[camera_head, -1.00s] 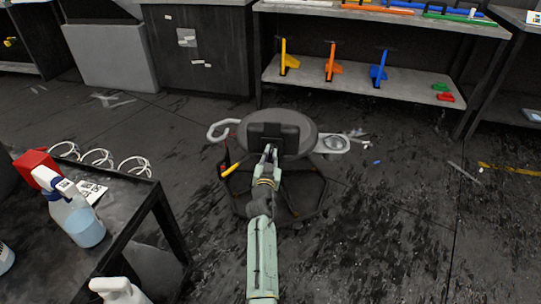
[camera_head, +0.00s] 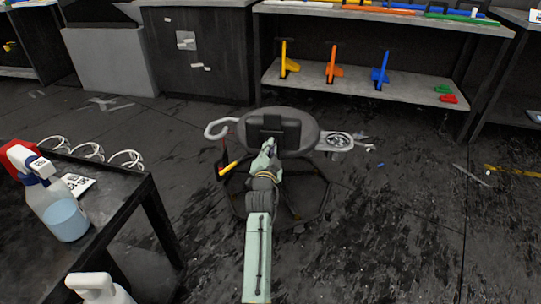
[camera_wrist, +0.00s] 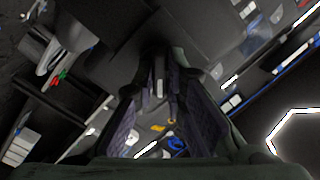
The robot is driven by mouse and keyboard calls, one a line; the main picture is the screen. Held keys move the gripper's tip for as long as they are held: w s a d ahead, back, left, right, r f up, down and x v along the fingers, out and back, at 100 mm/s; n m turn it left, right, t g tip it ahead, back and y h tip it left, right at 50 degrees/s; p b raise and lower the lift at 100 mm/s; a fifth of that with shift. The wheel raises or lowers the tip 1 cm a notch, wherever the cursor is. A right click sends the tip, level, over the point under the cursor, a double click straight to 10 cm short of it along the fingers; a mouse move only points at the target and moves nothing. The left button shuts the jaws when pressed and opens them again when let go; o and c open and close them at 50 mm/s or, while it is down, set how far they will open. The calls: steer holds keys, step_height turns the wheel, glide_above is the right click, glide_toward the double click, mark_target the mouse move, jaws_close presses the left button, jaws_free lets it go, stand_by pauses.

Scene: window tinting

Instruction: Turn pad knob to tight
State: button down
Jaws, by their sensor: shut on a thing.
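A dark round pad (camera_head: 305,130) on a stand is in the middle of the head view, with a black block (camera_head: 268,124) on its near face. My gripper (camera_head: 267,147) is at the lower edge of this block. In the wrist view, its two dark fingers (camera_wrist: 158,98) point toward the dark block (camera_wrist: 125,45). A small grey piece (camera_wrist: 159,80) shows between the fingertips, and the fingers are shut on it. It seems to be the pad knob, but its shape and turn are mostly hidden.
A white hook (camera_head: 219,129) and a yellow-handled tool (camera_head: 230,168) hang at the stand's left. A round holder (camera_head: 340,140) sticks out right. A black table (camera_head: 115,215) with a spray bottle (camera_head: 62,212) stands at left. Shelves (camera_head: 430,88) stand behind; the right floor is mostly clear.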

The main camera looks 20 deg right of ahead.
steer(key=shift+f+m+b, duration=0.1)
steer(key=shift+m+b, duration=0.25)
steer(key=shift+m, duration=0.15)
steer(key=c, duration=1.6)
jaws_free()
steer(key=shift+c, duration=0.2)
step_height(320, 180, up, 10)
steer(key=shift+r, duration=0.1)
